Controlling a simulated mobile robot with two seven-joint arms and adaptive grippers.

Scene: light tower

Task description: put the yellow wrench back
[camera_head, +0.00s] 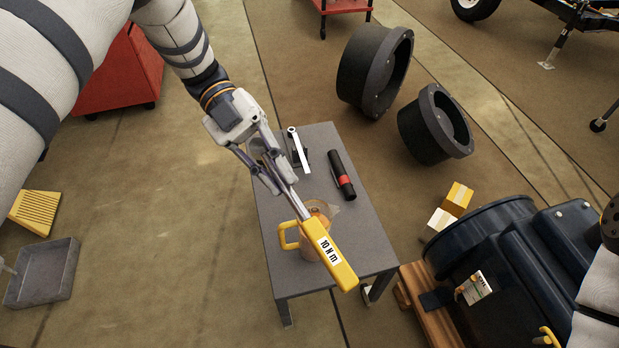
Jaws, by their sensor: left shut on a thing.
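The yellow wrench (331,256) has a yellow handle marked "10 N m" and a grey metal shaft. My left gripper (269,173) is shut on its shaft end. The wrench slants down to the right, with its handle in front of the small grey table (358,222). It seems held above the tabletop; the exact gap cannot be told. The handle and shaft partly hide an orange see-through mug (316,208) on the table. My right arm shows at the right edge, but its gripper is not in view.
A silver wrench (299,150) and a black flashlight with a red band (342,175) are on the table. Black flanged rings (376,70) and a dark blue machine (515,262) stand to the right. A grey tray (43,273) lies on the left floor.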

